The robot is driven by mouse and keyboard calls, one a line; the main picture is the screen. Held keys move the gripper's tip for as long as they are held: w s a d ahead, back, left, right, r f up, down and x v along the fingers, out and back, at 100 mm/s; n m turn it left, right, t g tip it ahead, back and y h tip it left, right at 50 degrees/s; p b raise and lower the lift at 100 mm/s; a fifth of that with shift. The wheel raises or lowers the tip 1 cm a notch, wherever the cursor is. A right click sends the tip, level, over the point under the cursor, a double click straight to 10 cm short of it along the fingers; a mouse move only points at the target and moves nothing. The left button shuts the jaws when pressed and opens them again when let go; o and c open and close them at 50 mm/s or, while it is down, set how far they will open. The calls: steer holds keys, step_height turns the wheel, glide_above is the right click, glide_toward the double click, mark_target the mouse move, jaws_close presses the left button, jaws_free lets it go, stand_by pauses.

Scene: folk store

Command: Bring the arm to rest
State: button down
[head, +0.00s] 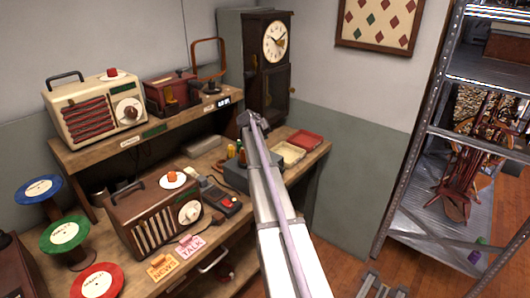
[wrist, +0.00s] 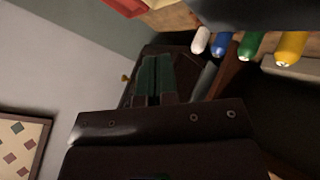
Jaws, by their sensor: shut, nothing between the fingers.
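My arm (head: 268,200) rises from the bottom of the head view and reaches across the front of the wooden bench, its far end near the tall clock. My gripper (wrist: 155,75) shows in the wrist view as two dark fingers side by side, shut with nothing between them. I cannot make it out clearly in the head view. In the wrist view, bottle-like things with white, blue, green and yellow (wrist: 290,47) ends hang into the top of the picture, beside the fingers and apart from them.
The wooden bench (head: 250,262) carries radios (head: 157,213), trays (head: 305,139) and colored reels (head: 62,234). A tall clock (head: 266,70) stands behind my arm. A metal shelf (head: 405,165) stands at the right. Some wooden floor (head: 350,265) is clear between bench and shelf.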

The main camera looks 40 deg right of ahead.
stand_by(0.5)
